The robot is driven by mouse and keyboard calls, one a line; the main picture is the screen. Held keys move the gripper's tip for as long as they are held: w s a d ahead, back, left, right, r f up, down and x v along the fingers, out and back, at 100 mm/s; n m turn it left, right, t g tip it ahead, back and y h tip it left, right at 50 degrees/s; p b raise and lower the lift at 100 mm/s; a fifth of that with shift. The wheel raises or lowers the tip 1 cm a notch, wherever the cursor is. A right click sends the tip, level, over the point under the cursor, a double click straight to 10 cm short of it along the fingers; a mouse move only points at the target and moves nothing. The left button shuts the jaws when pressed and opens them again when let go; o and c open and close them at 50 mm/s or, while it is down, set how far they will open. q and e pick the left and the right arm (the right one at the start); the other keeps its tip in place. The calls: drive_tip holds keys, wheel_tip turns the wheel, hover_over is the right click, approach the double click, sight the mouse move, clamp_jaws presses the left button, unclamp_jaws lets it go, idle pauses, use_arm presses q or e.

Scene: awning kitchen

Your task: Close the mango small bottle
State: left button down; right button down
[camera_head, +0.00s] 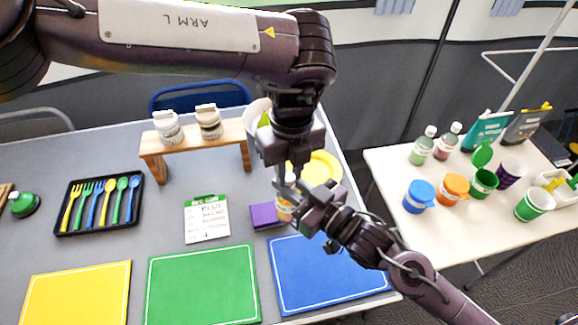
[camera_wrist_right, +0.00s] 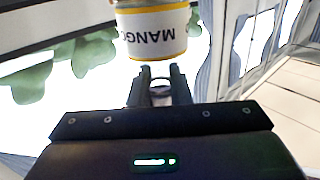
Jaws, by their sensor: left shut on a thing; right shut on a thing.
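The mango small bottle (camera_head: 285,212) is a pale bottle with an orange band, at the two grippers in the head view. In the right wrist view the bottle (camera_wrist_right: 153,32) shows a white label reading MANGO upside down, just past my fingertips. My left gripper (camera_head: 284,186) comes down from above and is shut at the bottle. My right gripper (camera_head: 303,202) comes from the lower right and is shut close beside it; its fingers (camera_wrist_right: 160,75) meet the bottle's orange-banded edge. The grippers hide the cap and the exact contact points.
A purple block (camera_head: 264,216) and a yellow plate (camera_head: 320,168) are near the bottle. A wooden stand (camera_head: 195,145) holds two jars. A blue mat (camera_head: 320,275) and a green mat (camera_head: 203,285) lie in front. A cutlery tray (camera_head: 62,230) is left. A side table (camera_head: 400,160) with cups stands right.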

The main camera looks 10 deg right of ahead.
use_arm(q)
drive_tip(key=shift+a+f, duration=0.1)
drive_tip(key=shift+f, duration=0.05)
drive_tip(key=shift+r, duration=0.45)
drive_tip(key=shift+r, duration=0.35)
idle(0.6)
drive_tip(key=shift+f, duration=1)
idle(1.0)
drive_tip(key=shift+r, duration=0.15)
drive_tip(key=shift+s+r, duration=0.1)
drive_tip(key=shift+r, duration=0.2)
drive_tip(key=shift+r, duration=0.45)
idle(0.8)
drive_tip(key=shift+f, duration=0.85)
idle(0.6)
